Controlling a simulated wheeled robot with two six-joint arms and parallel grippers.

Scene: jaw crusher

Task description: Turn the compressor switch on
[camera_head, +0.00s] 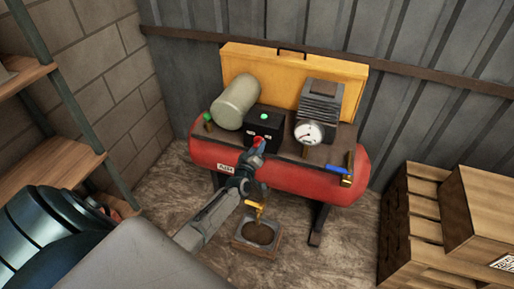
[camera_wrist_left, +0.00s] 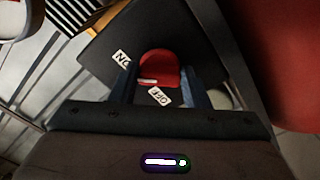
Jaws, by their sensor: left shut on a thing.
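The compressor is a red tank (camera_head: 290,182) with its parts on a dark top plate. Its black switch box (camera_head: 264,133) has a lit green lamp (camera_head: 264,116) on top and a red switch knob (camera_head: 259,141) at the front. In the left wrist view the red knob (camera_wrist_left: 160,66) sits between the ON label (camera_wrist_left: 121,59) and the OFF label (camera_wrist_left: 159,97), with a pale mark on its edge. I cannot tell which label it is set to. My left gripper (camera_wrist_left: 161,82) is shut on the knob, one finger on each side. My right gripper is not in view.
A gauge (camera_head: 309,133), a grey-green cylinder (camera_head: 236,101) and a blue-handled valve (camera_head: 338,170) flank the box. A yellow panel (camera_head: 293,77) stands behind. A small tray (camera_head: 258,238) lies on the floor below; wooden crates (camera_head: 411,222) stand right, shelves (camera_head: 55,165) left.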

